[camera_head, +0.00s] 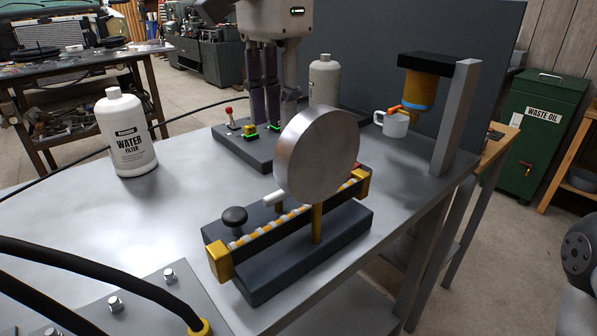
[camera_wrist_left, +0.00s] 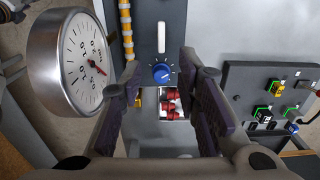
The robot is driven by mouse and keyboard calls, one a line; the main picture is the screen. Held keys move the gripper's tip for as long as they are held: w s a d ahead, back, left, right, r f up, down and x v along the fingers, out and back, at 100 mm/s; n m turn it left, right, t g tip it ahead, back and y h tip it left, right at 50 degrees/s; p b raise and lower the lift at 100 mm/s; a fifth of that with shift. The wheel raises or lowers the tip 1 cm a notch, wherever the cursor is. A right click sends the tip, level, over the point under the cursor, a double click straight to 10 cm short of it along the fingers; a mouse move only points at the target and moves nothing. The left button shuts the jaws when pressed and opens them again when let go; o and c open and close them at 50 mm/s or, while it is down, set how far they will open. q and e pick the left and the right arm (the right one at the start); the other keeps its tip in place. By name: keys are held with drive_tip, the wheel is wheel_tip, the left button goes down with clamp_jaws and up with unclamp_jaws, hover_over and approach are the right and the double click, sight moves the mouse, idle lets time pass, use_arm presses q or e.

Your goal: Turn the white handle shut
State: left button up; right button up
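The white handle (camera_head: 274,198) is a short white bar on the dark block of the gauge bench, just left of the big round gauge (camera_head: 318,155). In the left wrist view the white handle (camera_wrist_left: 161,37) points up the picture, above a blue knob (camera_wrist_left: 161,73). My left gripper (camera_head: 272,118) hangs behind the gauge, fingers down, near the switch box. In the left wrist view my left gripper (camera_wrist_left: 162,72) is open, its dark pads wide apart with nothing held. The knob and handle show between and beyond the fingers. My right gripper is not in view.
The gauge (camera_wrist_left: 72,62) is close beside the left finger in the wrist view. A switch box (camera_head: 243,144) sits at the back of the table. A water filter bottle (camera_head: 127,135) stands left. A white mug (camera_head: 395,124) is under an amber cylinder (camera_head: 420,90).

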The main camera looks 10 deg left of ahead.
sight(278, 192)
use_arm(q)
drive_tip(key=f, duration=1.2)
drive_tip(key=shift+a+p, duration=0.2)
drive_tip(key=shift+p, duration=0.2)
clamp_jaws()
